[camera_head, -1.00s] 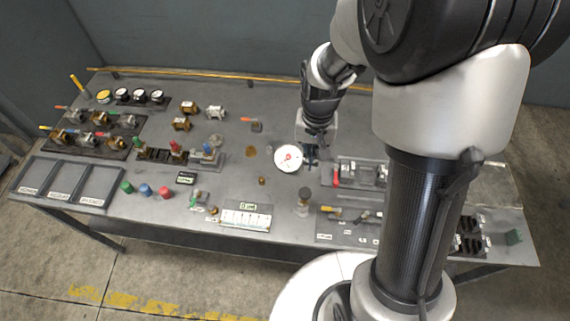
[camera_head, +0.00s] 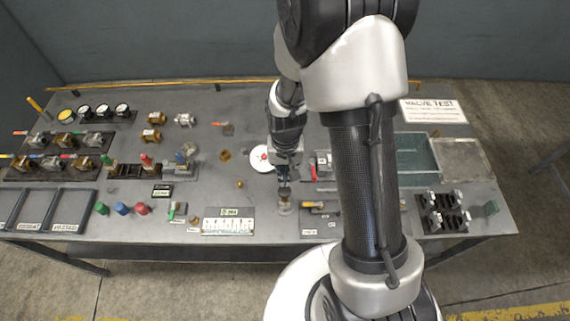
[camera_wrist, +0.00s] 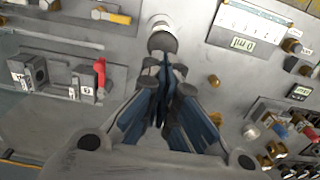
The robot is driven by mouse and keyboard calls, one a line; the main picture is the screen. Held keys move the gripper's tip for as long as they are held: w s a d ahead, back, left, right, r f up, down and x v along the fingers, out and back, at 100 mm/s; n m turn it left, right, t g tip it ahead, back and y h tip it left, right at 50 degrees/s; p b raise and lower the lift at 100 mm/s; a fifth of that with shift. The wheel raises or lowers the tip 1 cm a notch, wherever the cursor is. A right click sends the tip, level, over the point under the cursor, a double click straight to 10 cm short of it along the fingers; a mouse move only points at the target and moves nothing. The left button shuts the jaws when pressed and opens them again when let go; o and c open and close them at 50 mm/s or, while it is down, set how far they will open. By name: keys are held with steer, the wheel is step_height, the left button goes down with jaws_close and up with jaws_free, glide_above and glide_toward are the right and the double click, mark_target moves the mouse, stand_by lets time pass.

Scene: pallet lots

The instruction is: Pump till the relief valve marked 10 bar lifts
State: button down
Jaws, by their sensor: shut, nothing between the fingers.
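A round dark-capped knob on a pale base (camera_head: 284,207) stands on the bench; it also shows in the wrist view (camera_wrist: 162,38). My gripper (camera_head: 284,184) is shut and empty, pointing down. In the wrist view its fingertips (camera_wrist: 165,66) are right beside the knob; I cannot tell if they touch. A white dial gauge with a red centre (camera_head: 261,158) lies just left of my gripper; its reading is too small to make out. Several brass and steel valves (camera_head: 52,162) with coloured levers stand at the left. I cannot read a 10 bar marking on any.
A red-handled fixture (camera_wrist: 97,80) sits close to my gripper. A green-lined basin (camera_head: 415,160) and a valve-test sign (camera_head: 433,112) are at the right.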

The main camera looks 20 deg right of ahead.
steer(key=shift+f, duration=1.85)
step_height(320, 180, down, 4)
steer(key=b, duration=0.3)
steer(key=shift+r, duration=0.1)
steer(key=shift+s+r, duration=0.1)
steer(key=shift+s, duration=0.05)
step_height(320, 180, up, 14)
steer(key=p, duration=0.4)
steer(key=shift+r, duration=0.1)
